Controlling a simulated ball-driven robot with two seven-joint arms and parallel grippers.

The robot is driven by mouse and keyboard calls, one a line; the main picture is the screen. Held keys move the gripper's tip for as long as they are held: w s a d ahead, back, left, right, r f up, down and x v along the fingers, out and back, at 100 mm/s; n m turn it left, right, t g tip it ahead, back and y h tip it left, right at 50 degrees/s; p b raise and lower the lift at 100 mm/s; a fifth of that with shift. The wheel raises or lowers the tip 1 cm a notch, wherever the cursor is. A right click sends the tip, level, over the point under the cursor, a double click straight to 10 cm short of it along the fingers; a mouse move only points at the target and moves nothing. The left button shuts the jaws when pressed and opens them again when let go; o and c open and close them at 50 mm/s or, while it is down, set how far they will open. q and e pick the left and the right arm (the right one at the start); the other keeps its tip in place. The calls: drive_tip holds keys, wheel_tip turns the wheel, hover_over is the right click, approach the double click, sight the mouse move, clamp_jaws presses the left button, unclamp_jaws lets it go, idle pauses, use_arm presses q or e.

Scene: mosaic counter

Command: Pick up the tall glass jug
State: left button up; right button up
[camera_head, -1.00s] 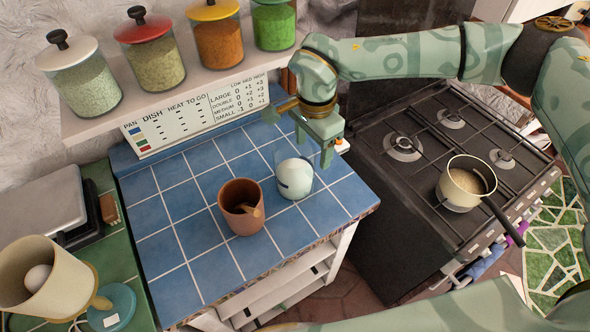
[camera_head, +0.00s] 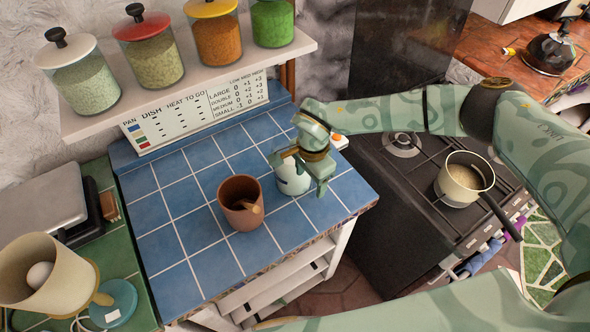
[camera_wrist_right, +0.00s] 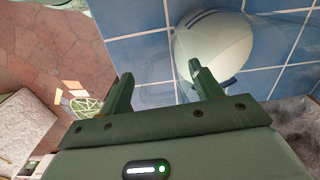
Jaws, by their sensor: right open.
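A clear glass vessel with a pale rounded body and a blue band (camera_head: 290,182), apparently the tall glass jug, stands on the blue tiled counter (camera_head: 175,240). My right gripper (camera_head: 298,172) is open just above and around its upper part, hiding some of it. In the right wrist view the pale body (camera_wrist_right: 213,42) lies beyond my open fingers (camera_wrist_right: 160,72), nearer the right finger. The glass outline is faint, and I cannot tell whether the fingers touch it. My left gripper is not in view.
A brown cup (camera_head: 238,215) holding a wooden piece stands close left of the vessel. A shelf (camera_head: 110,118) with lidded jars runs behind. The stove (camera_head: 410,185) with a saucepan (camera_head: 463,182) is at right. The counter's left part is clear.

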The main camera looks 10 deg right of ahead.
drive_tip(key=c, duration=1.3)
clamp_jaws()
drive_tip(key=shift+w+r, duration=0.1)
drive_tip(key=shift+r, duration=0.5)
wheel_tip(320, 180, up, 2)
drive_tip(key=shift+r, duration=0.2)
drive_tip(key=s+a+r, duration=0.1)
drive_tip(key=s+r, duration=0.3)
drive_tip(key=s, duration=0.3)
drive_tip(key=s+a+r+b, duration=0.1)
drive_tip(key=s+r, duration=0.4)
drive_tip(key=s, duration=0.2)
drive_tip(key=shift+a+r, duration=0.2)
drive_tip(key=shift+r, duration=0.1)
